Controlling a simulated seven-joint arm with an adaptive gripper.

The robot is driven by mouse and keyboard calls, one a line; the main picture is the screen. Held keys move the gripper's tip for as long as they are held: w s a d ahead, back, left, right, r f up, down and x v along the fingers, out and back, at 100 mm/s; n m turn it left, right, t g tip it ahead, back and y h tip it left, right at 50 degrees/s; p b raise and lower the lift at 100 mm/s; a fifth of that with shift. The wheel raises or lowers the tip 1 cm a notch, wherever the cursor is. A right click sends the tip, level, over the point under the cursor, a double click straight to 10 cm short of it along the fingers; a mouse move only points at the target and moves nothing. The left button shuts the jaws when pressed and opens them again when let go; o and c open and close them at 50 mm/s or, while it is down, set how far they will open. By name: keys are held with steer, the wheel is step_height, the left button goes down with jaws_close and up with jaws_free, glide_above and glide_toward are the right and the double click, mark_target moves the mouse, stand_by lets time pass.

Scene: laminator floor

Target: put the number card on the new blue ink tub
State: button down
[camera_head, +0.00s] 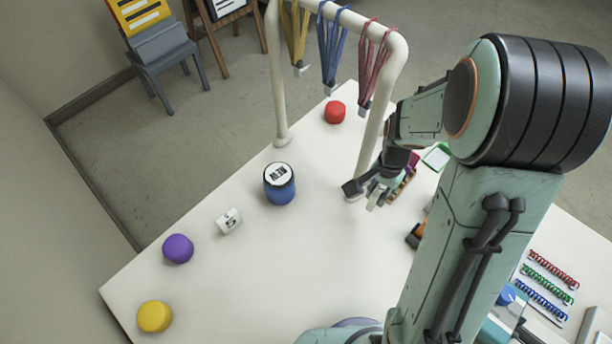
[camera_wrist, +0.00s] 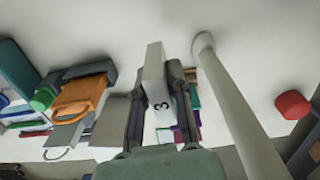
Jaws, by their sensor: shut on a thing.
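The blue ink tub (camera_head: 280,190) stands upright on the white table, with a white label reading "NEW" on its lid. My gripper (camera_head: 366,190) is right of the tub, near the rack's front post. In the wrist view, my gripper (camera_wrist: 158,95) is shut on a white number card (camera_wrist: 154,70) marked 3, which sticks out beyond the fingers. The held card shows only as a small pale piece (camera_head: 373,200) in the head view. Another white number card (camera_head: 229,222), marked 5, sits on the table left of and nearer than the tub.
A white rack (camera_head: 395,45) with yellow, blue and red lanyards stands at the table's back. Its post (camera_wrist: 235,110) is close beside my gripper. Red (camera_head: 335,112), purple (camera_head: 178,249) and yellow (camera_head: 154,317) round pieces lie about. The table between tub and gripper is clear.

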steer(key=shift+s+m, duration=0.35)
steer(key=shift+m, duration=0.05)
steer(key=s+a+r, duration=0.4)
steer(key=a+r, duration=0.8)
steer(key=a, duration=0.3)
glide_above(277, 175)
steer(key=f, duration=0.8)
steer(key=shift+s+d+f, duration=0.15)
steer(key=shift+s+f, duration=0.25)
steer(key=shift+w+f, duration=0.35)
steer(key=shift+f, duration=0.05)
steer(key=shift+w+f, duration=0.1)
steer(key=shift+f, duration=1.5)
